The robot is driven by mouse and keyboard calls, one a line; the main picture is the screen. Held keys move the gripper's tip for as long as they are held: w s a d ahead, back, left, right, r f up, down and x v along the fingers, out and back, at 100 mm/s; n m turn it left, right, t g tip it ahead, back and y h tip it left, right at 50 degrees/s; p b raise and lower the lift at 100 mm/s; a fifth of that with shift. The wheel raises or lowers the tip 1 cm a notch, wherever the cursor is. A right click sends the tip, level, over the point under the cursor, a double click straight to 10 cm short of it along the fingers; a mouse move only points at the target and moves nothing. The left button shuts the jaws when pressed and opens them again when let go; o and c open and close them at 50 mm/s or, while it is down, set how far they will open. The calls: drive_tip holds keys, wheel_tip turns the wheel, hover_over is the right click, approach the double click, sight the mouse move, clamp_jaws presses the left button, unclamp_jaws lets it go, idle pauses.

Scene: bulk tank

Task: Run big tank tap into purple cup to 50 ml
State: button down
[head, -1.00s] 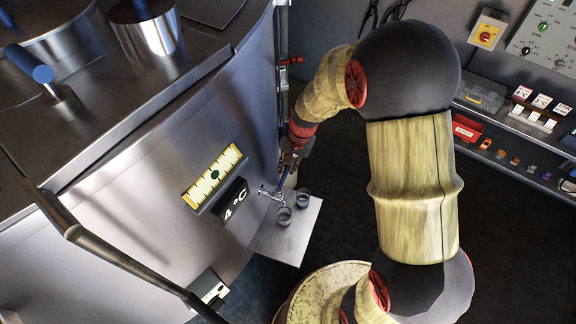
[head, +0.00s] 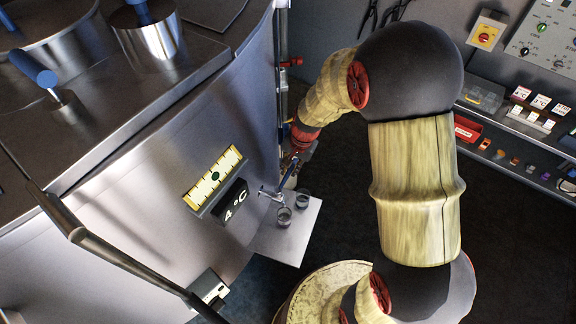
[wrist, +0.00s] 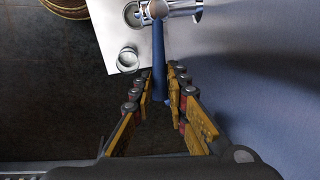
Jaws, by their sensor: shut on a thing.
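The tap (head: 268,193) sticks out of the big steel tank (head: 130,190), above a white shelf (head: 297,247). In the wrist view its blue lever (wrist: 159,60) runs down between my fingertips. My gripper (wrist: 157,92) is shut on this lever. One cup (head: 284,217) stands on the shelf near the spout; in the wrist view the tap partly covers a cup (wrist: 133,13). A second cup (head: 303,198) stands beside it. Both cups look grey and see-through, so I cannot tell which is purple. Liquid level and flow cannot be made out.
A yellow level gauge (head: 212,177) and a 4 °C display (head: 235,200) are on the tank wall. A side shelf (head: 515,125) with cards and small coloured items runs along the right wall. Dark floor lies clear beyond the white shelf.

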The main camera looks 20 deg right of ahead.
drive_tip(key=shift+s+d+m+h+p, duration=0.15)
drive_tip(key=shift+s+d+m+p, duration=0.2)
drive_tip(key=shift+s+m+p, duration=0.35)
drive_tip(key=shift+s+d+m+h+p, duration=0.15)
drive_tip(key=shift+s+d+m+p, duration=0.2)
drive_tip(key=shift+m, duration=0.65)
drive_tip(key=c, duration=1.8)
unclamp_jaws()
drive_tip(key=shift+c, duration=0.2)
drive_tip(key=shift+o, duration=0.6)
drive_tip(key=shift+w+r, duration=0.1)
wheel_tip(320, 180, up, 12)
drive_tip(key=s+d, duration=0.1)
drive_tip(key=s, duration=0.1)
drive_tip(key=shift+f, duration=0.2)
